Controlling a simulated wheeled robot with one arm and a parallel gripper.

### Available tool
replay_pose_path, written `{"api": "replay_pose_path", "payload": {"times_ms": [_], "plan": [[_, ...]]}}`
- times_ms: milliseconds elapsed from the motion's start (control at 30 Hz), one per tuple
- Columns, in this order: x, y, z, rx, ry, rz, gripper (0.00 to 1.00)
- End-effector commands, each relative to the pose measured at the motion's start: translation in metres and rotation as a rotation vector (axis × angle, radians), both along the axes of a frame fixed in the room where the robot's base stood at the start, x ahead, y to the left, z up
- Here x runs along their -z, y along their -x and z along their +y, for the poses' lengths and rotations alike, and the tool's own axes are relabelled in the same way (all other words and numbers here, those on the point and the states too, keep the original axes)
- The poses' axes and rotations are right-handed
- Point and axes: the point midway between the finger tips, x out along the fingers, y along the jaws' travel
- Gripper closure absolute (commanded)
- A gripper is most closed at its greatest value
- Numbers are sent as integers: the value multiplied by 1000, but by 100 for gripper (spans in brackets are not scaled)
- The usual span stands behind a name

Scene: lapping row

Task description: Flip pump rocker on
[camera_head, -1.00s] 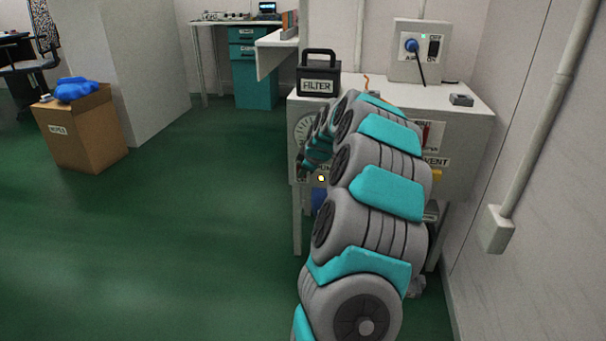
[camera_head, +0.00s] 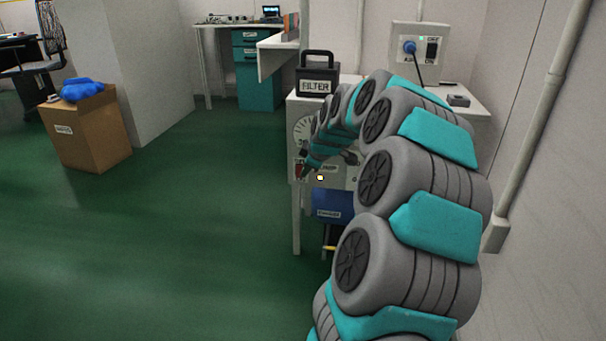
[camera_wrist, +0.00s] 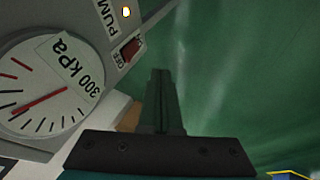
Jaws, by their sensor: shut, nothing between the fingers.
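The red pump rocker (camera_wrist: 131,50) shows in the wrist view on the grey panel, with an OFF mark at its lower-left end and a PUMP label beside it. I cannot tell which end is pressed in. A small lit lamp (camera_wrist: 126,12) is above it; it also shows in the head view (camera_head: 320,177). My gripper (camera_wrist: 161,75) is shut and empty, its tips just right of and below the rocker in the wrist view. I cannot tell whether they touch it. In the head view my arm reaches to the panel's left front, and a small red patch shows there.
A gauge marked 300 kPa (camera_wrist: 45,90) is left of my fingers. The black FILTER case (camera_head: 318,75) and the grey switch box with a blue plug (camera_head: 418,52) stand on the cabinet top. A blue bin (camera_head: 332,203) is below.

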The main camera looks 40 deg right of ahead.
Motion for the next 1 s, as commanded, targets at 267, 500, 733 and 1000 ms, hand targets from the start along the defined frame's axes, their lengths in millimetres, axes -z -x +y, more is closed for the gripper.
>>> {"api": "replay_pose_path", "payload": {"times_ms": [267, 500, 733, 1000], "plan": [[-11, 10, 3, -1, 1, 0, 100], [-11, 10, 3, -1, 0, 1, 100], [-11, 10, 3, -1, 0, 1, 100], [-23, 15, 54, -11, -60, 37, 100]]}}
